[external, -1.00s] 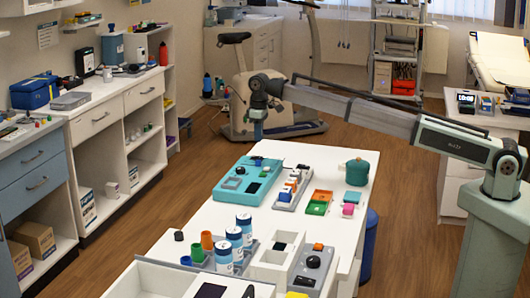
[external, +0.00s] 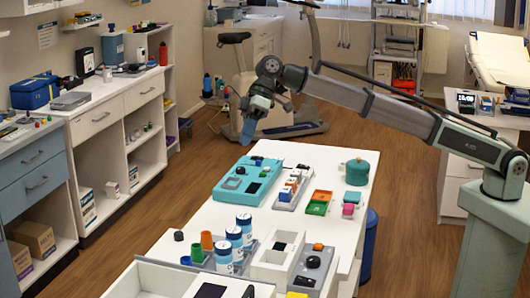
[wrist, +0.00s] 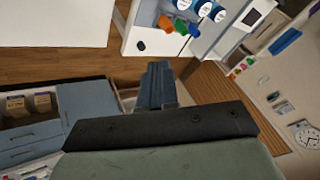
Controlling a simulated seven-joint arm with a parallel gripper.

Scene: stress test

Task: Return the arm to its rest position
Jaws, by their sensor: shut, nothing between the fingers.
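My arm (external: 375,105) reaches in from the right, raised over the far end of the white table (external: 205,215).
On the table are a teal panel (external: 232,190), a teal pot (external: 357,172), green and orange trays (external: 318,208) and several white-and-blue cans (external: 243,222). An exercise bike (external: 240,85) stands behind. White shelves (external: 150,125) line the left. Air around my gripper looks clear.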

